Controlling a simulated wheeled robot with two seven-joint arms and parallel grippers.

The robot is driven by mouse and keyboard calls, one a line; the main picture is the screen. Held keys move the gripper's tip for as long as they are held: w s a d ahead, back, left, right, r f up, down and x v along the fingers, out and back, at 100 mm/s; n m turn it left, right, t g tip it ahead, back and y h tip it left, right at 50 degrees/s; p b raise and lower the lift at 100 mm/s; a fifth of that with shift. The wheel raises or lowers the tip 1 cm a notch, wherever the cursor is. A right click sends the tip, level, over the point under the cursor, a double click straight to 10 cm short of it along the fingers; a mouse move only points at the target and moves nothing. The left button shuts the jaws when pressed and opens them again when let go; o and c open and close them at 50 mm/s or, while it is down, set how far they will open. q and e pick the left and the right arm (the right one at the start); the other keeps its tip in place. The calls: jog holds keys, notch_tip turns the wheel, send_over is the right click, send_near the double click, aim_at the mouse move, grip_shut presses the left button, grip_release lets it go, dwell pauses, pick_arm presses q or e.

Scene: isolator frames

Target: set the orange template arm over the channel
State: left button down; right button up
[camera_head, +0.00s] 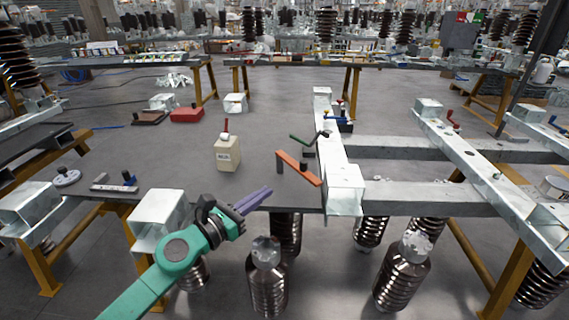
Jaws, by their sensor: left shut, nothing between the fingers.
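The orange template arm (300,169) is a flat bar lying at a slant on the dark grey table, with a dark post at its left end. Its right end is close to the left side of the galvanized channel (329,130); I cannot tell whether they touch. The channel runs from the back toward the front and ends in a square box section (344,185). My left gripper (267,191), with purple fingers, is shut and empty at the table's front edge, left of and nearer than the orange arm. My right gripper is out of view.
A dark green arm (304,140) reaches toward the channel behind the orange arm. A beige box (227,154) stands left of it. A red block (186,115) lies farther back. Ribbed insulators (267,280) stand below the front edge. The table's middle is mostly clear.

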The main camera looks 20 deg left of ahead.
aim_at(301, 167)
pick_arm(q)
jog(key=p+x, duration=0.2)
jog(key=x, duration=1)
jog(key=shift+w, duration=0.2)
